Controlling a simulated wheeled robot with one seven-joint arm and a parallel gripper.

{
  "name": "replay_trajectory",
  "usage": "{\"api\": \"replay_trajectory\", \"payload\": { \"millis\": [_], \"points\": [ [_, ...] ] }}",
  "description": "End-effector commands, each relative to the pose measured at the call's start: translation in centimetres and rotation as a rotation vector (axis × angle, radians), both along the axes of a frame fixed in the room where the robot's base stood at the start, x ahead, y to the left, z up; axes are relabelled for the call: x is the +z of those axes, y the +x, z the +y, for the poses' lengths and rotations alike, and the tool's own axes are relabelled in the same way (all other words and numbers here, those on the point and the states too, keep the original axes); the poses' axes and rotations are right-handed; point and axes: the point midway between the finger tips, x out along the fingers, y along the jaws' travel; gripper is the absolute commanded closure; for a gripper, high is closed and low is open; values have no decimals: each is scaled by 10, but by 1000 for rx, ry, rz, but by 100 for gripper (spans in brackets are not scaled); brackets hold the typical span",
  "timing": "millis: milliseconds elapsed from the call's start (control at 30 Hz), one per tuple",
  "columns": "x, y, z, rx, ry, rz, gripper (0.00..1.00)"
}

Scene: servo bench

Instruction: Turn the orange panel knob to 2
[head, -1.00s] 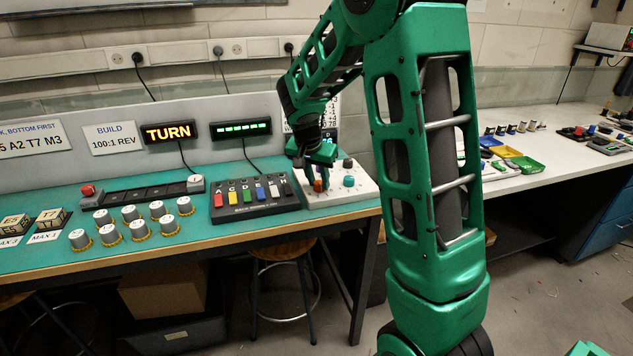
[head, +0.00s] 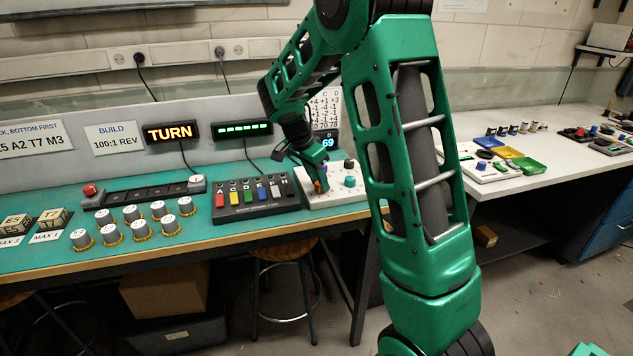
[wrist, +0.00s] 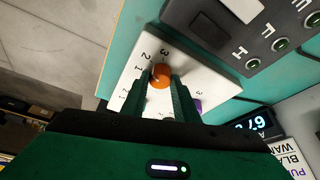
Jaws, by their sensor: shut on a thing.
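The orange knob (wrist: 160,72) sits on the white panel (wrist: 206,73) with printed numbers around it. In the wrist view 3, 2 and 1 run along its far left side. A pale mark shows on the knob's near left side; I cannot tell exactly which number it points at. My gripper (wrist: 168,82) is shut on the orange knob, one finger on either side. In the head view my gripper (head: 320,182) reaches down tilted onto the white panel (head: 345,195), and the orange knob (head: 318,187) shows only partly at its tips.
A teal knob (head: 350,181) stands right of my gripper on the same panel. A purple knob (wrist: 196,105) is partly hidden behind a finger. A dark box with coloured switches (head: 255,199) stands close on the left. A lit number display (head: 327,143) stands behind the panel.

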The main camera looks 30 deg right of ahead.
Motion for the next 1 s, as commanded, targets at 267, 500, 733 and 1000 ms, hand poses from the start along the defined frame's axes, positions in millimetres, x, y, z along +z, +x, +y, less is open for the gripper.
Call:
{"api": "replay_trajectory", "payload": {
  "millis": [267,500,733,1000],
  "points": [
    [0,3,6,14,6,-2,95],
    [0,2,3,8,3,-2,55],
    [5,1,4,5,2,-2,55],
    [44,1,21,8,2,-5,55]
  ]
}}
